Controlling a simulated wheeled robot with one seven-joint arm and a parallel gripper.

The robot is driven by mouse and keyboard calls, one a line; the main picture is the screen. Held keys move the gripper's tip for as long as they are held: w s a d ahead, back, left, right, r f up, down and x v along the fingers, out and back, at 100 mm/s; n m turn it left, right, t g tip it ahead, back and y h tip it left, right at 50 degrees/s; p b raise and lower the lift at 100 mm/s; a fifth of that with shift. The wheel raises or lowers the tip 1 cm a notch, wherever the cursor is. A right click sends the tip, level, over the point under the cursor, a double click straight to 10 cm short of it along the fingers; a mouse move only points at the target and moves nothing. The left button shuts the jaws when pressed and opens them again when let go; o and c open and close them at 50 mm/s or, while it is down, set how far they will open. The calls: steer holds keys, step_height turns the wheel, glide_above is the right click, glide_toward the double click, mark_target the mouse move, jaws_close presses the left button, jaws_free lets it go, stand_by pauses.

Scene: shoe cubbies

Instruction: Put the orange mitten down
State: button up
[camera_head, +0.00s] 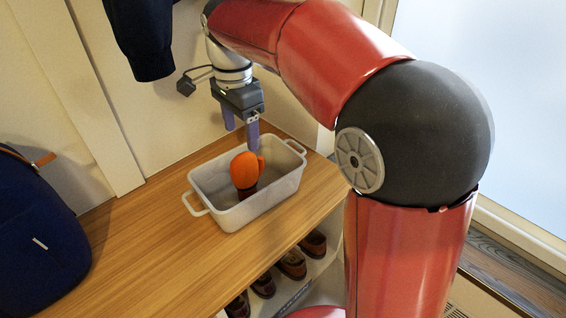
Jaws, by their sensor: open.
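The orange mitten (245,169) has a dark cuff at its lower end. It is inside a pale grey bin (228,215) with a handle at each end, on the wooden bench top. The mitten's orange part points up and its cuff is toward the bin's floor. My gripper (241,138) is above the far side of the bin, pointing down. Its two purple fingers are apart with nothing between them. The mitten appears to be below and apart from the fingers.
A dark blue backpack (40,235) stands on the bench top (140,250) at the left. A dark garment (140,35) hangs on the wall above. Several shoes (292,263) sit in the cubbies below. Bare bench top lies between backpack and bin.

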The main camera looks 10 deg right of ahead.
steer(key=s+d+f+n+t, duration=0.2)
steer(key=s+d+n, duration=0.4)
steer(key=s, duration=0.4)
steer(key=s+d+f+n+t, duration=0.3)
steer(key=s+d+n, duration=0.3)
steer(key=s+d, duration=0.2)
steer(key=shift+s+f+t, duration=0.2)
steer(key=shift+s+t, duration=0.1)
steer(key=shift+s, duration=0.75)
steer(key=shift+d, duration=0.1)
